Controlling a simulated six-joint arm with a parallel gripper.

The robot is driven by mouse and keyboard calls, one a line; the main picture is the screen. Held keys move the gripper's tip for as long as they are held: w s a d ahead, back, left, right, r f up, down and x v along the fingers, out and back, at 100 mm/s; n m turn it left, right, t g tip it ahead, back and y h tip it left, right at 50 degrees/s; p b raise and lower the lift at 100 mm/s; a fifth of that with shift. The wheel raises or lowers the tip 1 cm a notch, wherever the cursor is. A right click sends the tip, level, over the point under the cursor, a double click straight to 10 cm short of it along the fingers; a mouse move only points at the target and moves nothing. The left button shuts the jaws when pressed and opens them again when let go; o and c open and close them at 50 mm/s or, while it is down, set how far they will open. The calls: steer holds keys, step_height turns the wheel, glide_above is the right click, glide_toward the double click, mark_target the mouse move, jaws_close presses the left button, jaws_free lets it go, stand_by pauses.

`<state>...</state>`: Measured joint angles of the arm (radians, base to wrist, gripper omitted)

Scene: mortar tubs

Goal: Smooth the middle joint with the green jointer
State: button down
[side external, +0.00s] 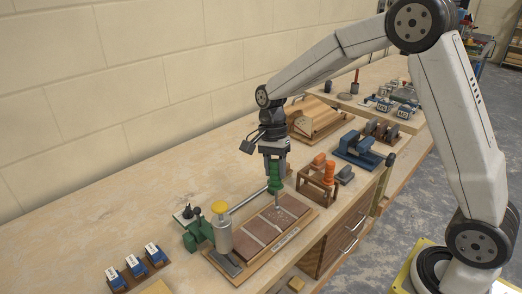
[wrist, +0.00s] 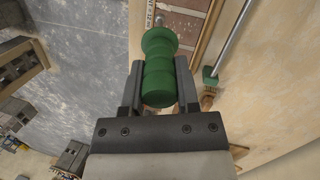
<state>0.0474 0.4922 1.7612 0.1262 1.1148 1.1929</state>
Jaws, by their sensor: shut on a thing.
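My gripper (side external: 273,168) is shut on the green handle of the jointer (side external: 275,181). In the wrist view the green handle (wrist: 160,69) sits between the two fingers of the gripper (wrist: 159,88). The handle is over the far end of a wooden board (side external: 262,261) that bears several reddish-brown bricks (side external: 236,245) with pale joints between them. The middle joint (side external: 267,223) shows as a pale strip across the bricks. The jointer's metal end is hard to make out, and I cannot tell whether it touches a joint.
A wooden rack with orange-handled tools (side external: 319,172) is to the right.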

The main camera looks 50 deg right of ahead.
steer(key=w, duration=0.6)
steer(key=shift+w+f, duration=0.3)
steer(key=shift+f, duration=0.1)
steer(key=shift+w+d+x, duration=0.1)
steer(key=shift+w+x, duration=0.05)
steer(key=shift+x, duration=0.7)
steer(key=shift+w+d+x, duration=0.1)
steer(key=shift+w+x, duration=0.1)
steer(key=shift+x, duration=0.65)
steer(key=shift+w+d+x, duration=0.1)
steer(key=shift+w+x, duration=0.05)
steer(key=shift+x, duration=0.65)
steer(key=shift+f, duration=0.55)
steer(key=shift+s, duration=0.2)
steer(key=shift+s, duration=0.45)
steer(key=shift+s, duration=0.25)
steer(key=shift+s+f, duration=0.1)
steer(key=shift+s, duration=0.45)
steer(key=shift+s, duration=0.25)
